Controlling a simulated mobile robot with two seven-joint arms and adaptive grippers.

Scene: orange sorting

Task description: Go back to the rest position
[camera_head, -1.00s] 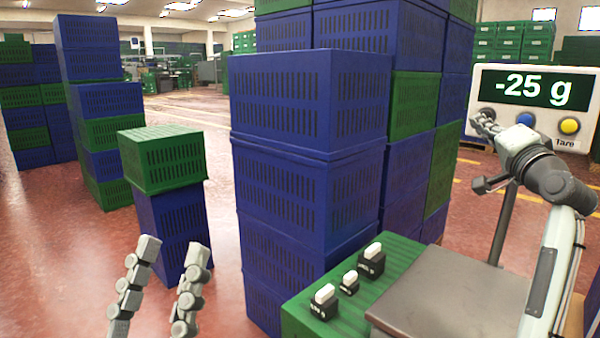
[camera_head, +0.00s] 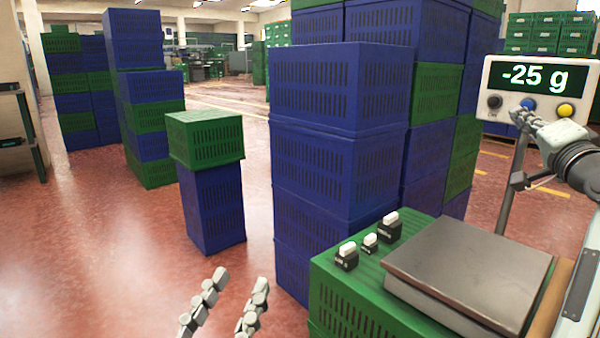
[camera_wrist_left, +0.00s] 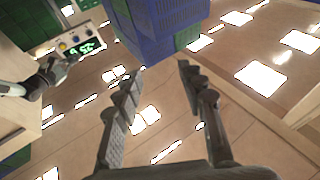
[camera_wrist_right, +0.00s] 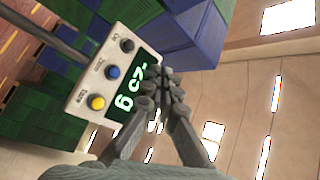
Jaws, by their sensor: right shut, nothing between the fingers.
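My left gripper (camera_head: 238,295) is at the bottom of the head view, in front of the crate stacks, with its two fingers apart and nothing between them. In the left wrist view my left gripper (camera_wrist_left: 160,72) also shows open and empty. My right gripper (camera_head: 520,114) is at the right of the head view, in front of the scale display (camera_head: 545,88), which reads -25 g. In the right wrist view my right gripper (camera_wrist_right: 168,80) has its fingertips together, empty, close to the display (camera_wrist_right: 110,78). Whether it touches a button is unclear.
Tall blue and green crate stacks (camera_head: 335,180) stand in the middle. A shorter stack (camera_head: 212,205) stands left of them. The red floor (camera_head: 110,250) at left is open.

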